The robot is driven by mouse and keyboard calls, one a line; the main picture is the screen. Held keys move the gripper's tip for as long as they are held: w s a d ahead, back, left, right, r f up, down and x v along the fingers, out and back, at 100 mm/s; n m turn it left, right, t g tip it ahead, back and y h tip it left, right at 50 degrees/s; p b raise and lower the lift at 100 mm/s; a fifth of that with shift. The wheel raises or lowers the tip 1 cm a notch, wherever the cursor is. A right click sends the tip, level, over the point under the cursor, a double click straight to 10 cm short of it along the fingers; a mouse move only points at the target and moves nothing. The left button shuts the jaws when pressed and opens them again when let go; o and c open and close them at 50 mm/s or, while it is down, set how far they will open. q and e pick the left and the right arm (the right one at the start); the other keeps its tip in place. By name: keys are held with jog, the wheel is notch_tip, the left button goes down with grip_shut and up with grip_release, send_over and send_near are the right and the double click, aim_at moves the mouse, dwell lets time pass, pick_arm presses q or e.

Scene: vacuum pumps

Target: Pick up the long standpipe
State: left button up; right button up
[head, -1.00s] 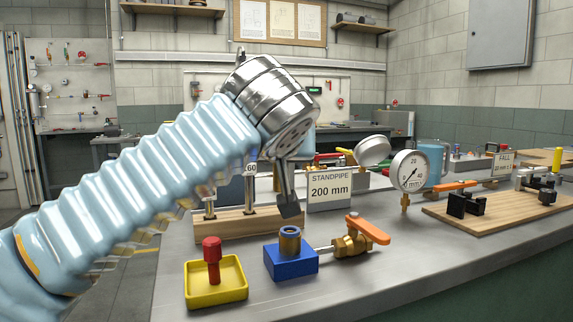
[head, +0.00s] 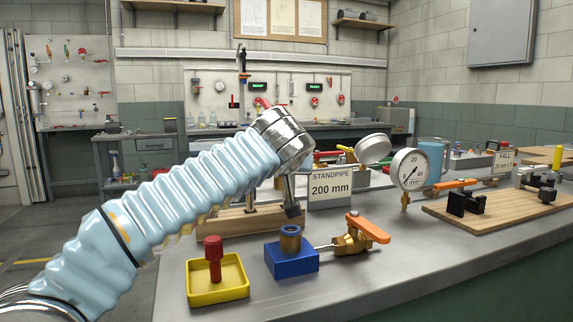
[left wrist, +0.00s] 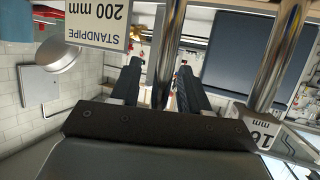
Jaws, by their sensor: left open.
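My left gripper (head: 291,207) points down over the wooden rack (head: 230,224), beside the "STANDPIPE 200 mm" sign (head: 331,190). In the left wrist view its two dark fingers (left wrist: 158,80) are open. A shiny metal pipe (left wrist: 168,45) runs between them in that picture; I cannot tell whether they touch it. A second pipe (left wrist: 284,50) stands to its right, with a small tag (left wrist: 258,130) beside it. In the head view my arm hides most of the pipes, so I cannot tell which is longest. My right gripper is out of view.
In front of the rack are a yellow tray (head: 236,294) with a red-knobbed post and a blue block (head: 291,262) joined to an orange-handled valve (head: 353,237). A pressure gauge (head: 409,171) and a wooden board (head: 498,212) are at right.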

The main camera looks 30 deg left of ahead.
pick_arm(q)
grip_shut()
notch_tip(320, 180, up, 9)
jog(key=p, duration=0.3)
jog(key=shift+s+d+r, duration=0.1)
jog(key=shift+r, duration=0.05)
jog(key=shift+s+d+r+m+h+p, duration=0.15)
jog(key=shift+s+m+h+p, duration=0.15)
jog(key=s+d+r+m+t+h, duration=0.1)
jog(key=s+d+m+h, duration=0.7)
jog(key=s, duration=0.4)
jog(key=shift+d+r+h, duration=0.35)
jog(key=shift+d+h, duration=0.15)
jog(key=shift+h, duration=0.3)
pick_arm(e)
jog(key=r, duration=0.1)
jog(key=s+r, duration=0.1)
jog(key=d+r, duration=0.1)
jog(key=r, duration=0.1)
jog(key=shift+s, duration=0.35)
